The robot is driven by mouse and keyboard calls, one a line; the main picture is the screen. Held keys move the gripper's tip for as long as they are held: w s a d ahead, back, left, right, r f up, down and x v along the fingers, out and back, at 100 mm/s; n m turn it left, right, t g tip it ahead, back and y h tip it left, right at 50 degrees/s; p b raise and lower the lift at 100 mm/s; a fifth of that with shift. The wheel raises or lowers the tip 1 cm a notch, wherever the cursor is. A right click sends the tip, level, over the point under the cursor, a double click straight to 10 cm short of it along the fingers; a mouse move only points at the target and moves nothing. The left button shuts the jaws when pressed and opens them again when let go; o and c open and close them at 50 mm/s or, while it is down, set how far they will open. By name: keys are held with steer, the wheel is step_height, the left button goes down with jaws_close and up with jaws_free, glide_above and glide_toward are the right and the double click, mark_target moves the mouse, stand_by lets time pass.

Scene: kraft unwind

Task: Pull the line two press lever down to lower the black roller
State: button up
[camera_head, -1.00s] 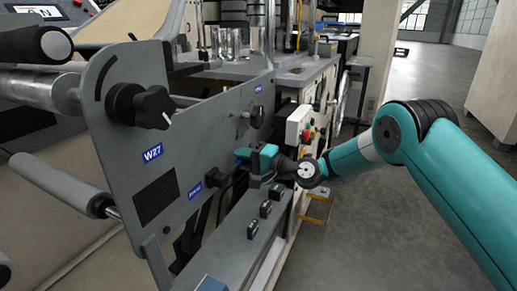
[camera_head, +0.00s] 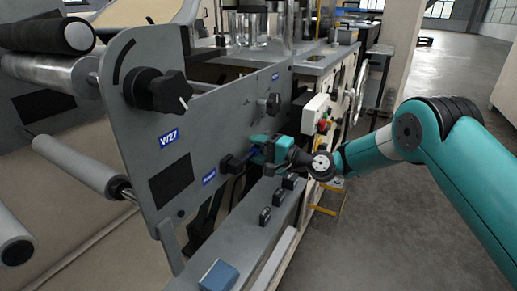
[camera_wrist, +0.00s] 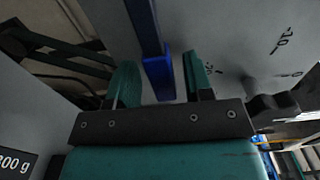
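My gripper (camera_head: 256,152) is at the grey side panel (camera_head: 200,130), to the right of a small black knob (camera_head: 230,163). In the wrist view my gripper (camera_wrist: 160,85) is open. A blue bar (camera_wrist: 152,45), which looks like the lever, runs down between its two teal fingers, with a gap on each side. In the head view only a little of the blue bar (camera_head: 248,155) shows; the gripper hides the rest. A roller with a black sleeve (camera_head: 52,37) is at the upper left. I cannot tell whether it is the lever's roller.
A large black star knob (camera_head: 170,91) and a smaller one (camera_head: 272,104) stick out of the panel. A grey ledge (camera_head: 240,235) with several black switches runs below my gripper. A white control box (camera_head: 316,108) stands behind it. The floor (camera_head: 385,240) at right is clear.

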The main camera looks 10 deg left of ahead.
steer(key=b+v, duration=0.5)
steer(key=v, duration=1.2)
steer(key=shift+d, duration=0.25)
steer(key=shift+s+a, duration=0.1)
steer(key=shift+s, duration=0.05)
